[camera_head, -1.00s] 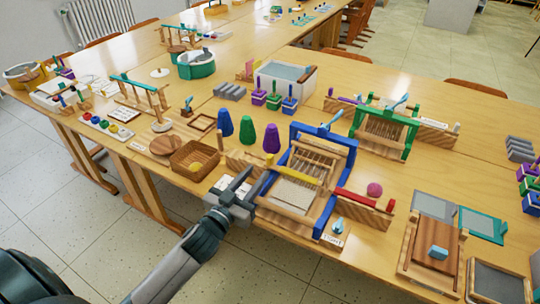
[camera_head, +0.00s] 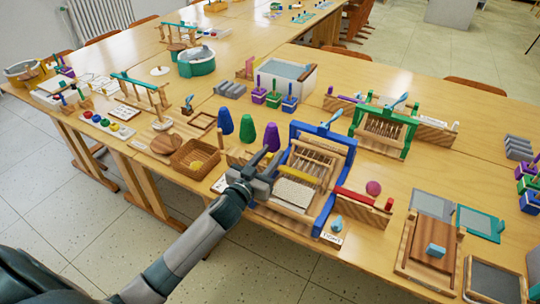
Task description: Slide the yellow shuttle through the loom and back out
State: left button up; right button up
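The yellow shuttle (camera_head: 294,173) is a slim bar lying crosswise inside the blue-framed loom (camera_head: 322,132), in front of its upright bars and above the pale cloth. Its right end shows near the loom's right side; its left end is partly hidden by my gripper. My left gripper (camera_head: 277,157) is at the loom's left side, by the shuttle's left end. Its two dark fingers look apart, one on the far side and one nearer. I see no clear grip on the shuttle. My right gripper is not in view.
A wooden stand with a red shuttle (camera_head: 355,197) is right of the loom. A green loom (camera_head: 385,128) stands behind. Green (camera_head: 245,130) and purple (camera_head: 271,137) cones and a wicker basket (camera_head: 194,157) are left. The table's front edge runs below my gripper.

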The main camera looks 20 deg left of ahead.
aim_at(232, 151)
pick_arm(q)
grip_shut()
jog(key=shift+a, duration=0.2)
jog(key=a, duration=0.9)
jog(key=w+a, duration=0.1)
jog(key=a, duration=0.3)
jog(key=shift+a+p, duration=0.2)
jog(key=shift+p, duration=0.2)
jog(key=shift+a, duration=0.2)
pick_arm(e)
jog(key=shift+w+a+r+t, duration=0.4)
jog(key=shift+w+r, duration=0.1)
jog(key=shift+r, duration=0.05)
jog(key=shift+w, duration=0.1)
pick_arm(q)
jog(key=shift+c, duration=0.9)
grip_release()
jog(key=shift+o, duration=0.9)
jog(key=shift+a, duration=0.15)
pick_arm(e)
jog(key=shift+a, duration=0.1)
